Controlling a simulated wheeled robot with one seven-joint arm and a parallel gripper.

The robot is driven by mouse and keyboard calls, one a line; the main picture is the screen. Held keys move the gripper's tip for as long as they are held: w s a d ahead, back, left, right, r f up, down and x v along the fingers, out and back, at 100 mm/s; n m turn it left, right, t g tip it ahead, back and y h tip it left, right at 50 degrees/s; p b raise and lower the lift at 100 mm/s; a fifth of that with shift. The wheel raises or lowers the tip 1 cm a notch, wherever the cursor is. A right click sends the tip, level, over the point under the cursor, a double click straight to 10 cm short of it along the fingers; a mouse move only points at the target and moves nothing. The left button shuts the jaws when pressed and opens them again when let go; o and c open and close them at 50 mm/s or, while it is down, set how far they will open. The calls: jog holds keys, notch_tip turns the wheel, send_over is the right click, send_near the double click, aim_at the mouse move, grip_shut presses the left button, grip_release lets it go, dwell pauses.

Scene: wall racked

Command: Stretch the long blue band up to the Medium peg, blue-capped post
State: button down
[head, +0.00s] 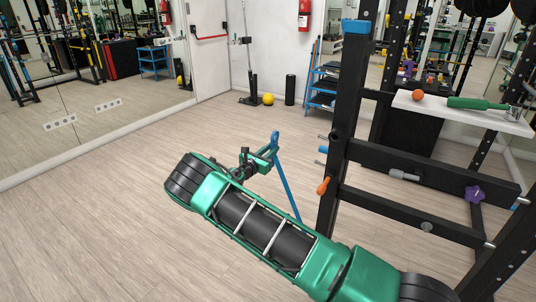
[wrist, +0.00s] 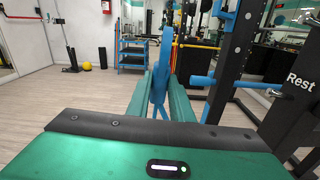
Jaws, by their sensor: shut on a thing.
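My gripper (head: 266,153) is shut on the upper end of the long blue band (head: 286,188), left of the rack post. The band's loop stands above the fingers, and its strand slants down to the right until the arm hides it. In the wrist view the band (wrist: 158,82) is pinched between the green fingers. The blue-capped post (head: 343,110) stands upright to the right, apart from the gripper. A blue peg (head: 323,149) sticks out of it toward the gripper; it probably shows in the wrist view (wrist: 203,80). No readable label marks the Medium peg.
An orange-handled pin (head: 323,186) juts from the post below the blue peg. Dark crossbars (head: 430,172) run right from the post. A white shelf (head: 465,112) holds an orange ball and a green bottle. The floor (head: 110,190) to the left is clear.

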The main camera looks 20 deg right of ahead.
jog(key=s+d+r, duration=0.4)
jog(key=s+r, duration=0.1)
jog(key=r, duration=0.4)
jog(key=s+d+r, duration=0.4)
jog(key=s+r, duration=0.1)
jog(key=r, duration=0.5)
jog(key=shift+s+d, duration=0.15)
jog(key=shift+s, duration=0.1)
dwell(1.8)
